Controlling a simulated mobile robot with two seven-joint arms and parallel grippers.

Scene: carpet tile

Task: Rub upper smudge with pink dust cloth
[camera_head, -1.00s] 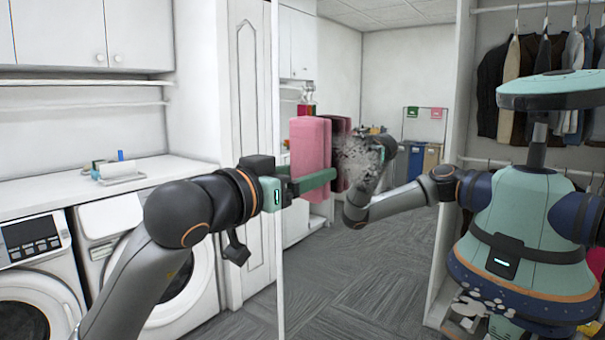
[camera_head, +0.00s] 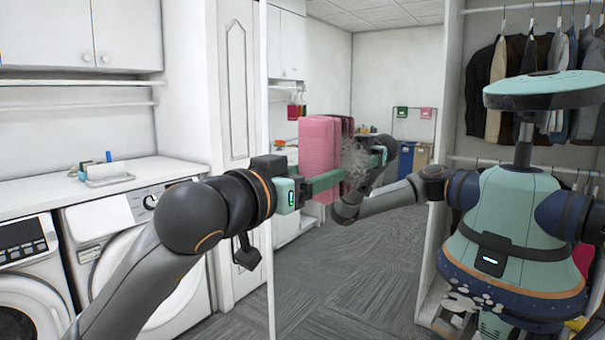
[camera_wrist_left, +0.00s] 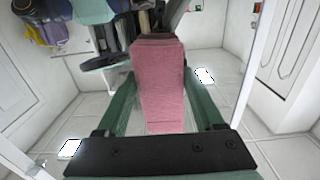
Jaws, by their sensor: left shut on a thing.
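The pink dust cloth (camera_head: 317,145) is a thick upright block in my left gripper (camera_head: 330,180). The wrist view shows the cloth (camera_wrist_left: 160,85) between the two green fingers of the gripper (camera_wrist_left: 160,90). A large mirror (camera_head: 385,255) stands in front of me, and the cloth's dark pink reflection is right behind it. The upper smudge (camera_head: 355,162) is a grey speckled patch on the mirror, just right of the cloth. Whether the cloth touches the glass is hard to tell. My right gripper is out of view.
A pale speckled patch (camera_head: 470,298) shows lower right on the mirror, over my reflected body (camera_head: 510,215). Left of the mirror are a white washer (camera_head: 30,260) and a counter (camera_head: 40,190) with small items. The mirror also reflects hanging clothes (camera_head: 490,90).

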